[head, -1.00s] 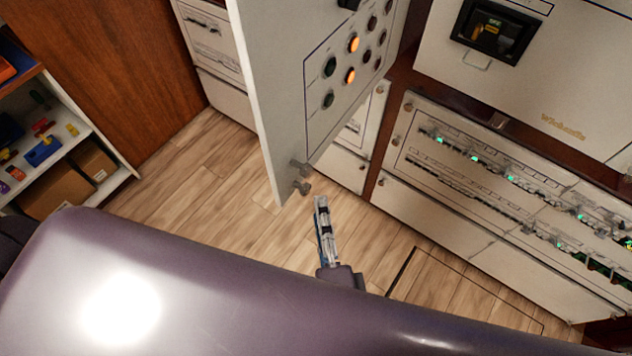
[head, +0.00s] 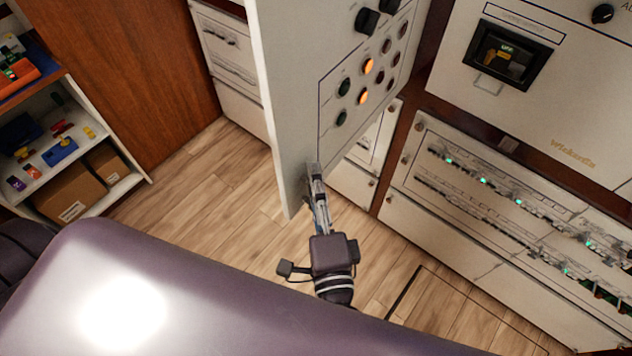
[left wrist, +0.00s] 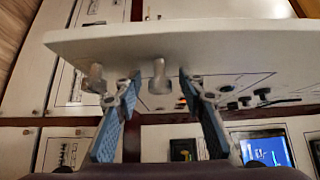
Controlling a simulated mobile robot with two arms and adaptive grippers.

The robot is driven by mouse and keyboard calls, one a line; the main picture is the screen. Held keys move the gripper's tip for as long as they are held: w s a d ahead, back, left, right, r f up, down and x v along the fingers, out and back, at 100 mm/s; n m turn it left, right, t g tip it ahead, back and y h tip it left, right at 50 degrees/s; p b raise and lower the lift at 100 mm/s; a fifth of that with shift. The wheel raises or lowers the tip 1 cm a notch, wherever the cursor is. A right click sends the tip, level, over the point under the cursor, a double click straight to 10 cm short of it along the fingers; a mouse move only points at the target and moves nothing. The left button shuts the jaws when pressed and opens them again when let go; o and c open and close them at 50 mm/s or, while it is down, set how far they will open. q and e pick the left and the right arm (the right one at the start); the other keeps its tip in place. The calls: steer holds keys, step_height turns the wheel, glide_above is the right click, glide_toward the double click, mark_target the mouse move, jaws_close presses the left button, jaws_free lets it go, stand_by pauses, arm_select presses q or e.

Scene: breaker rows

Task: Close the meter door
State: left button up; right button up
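The meter door (head: 283,110) stands swung open, its free edge toward me. Its panel carries dark knobs and round lamps, some lit orange. In the left wrist view the door (left wrist: 220,42) spans the upper part, with two metal knobs near its edge, one in the middle (left wrist: 158,76) and one to the left (left wrist: 95,78). My left gripper (head: 315,170) is at the door's lower corner and covers the knobs there in the head view. Its blue-padded fingers (left wrist: 158,90) are spread to either side of the middle knob, with gaps visible. My right gripper is not in view.
A row of white breaker cabinets (head: 480,140) with green lamps lies to the right of the door. A shelf (head: 125,185) with boxes and small parts stands at the left. The wooden floor (head: 225,185) between them is clear.

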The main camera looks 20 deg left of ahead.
arm_select(q)
jaws_close()
stand_by(0.4)
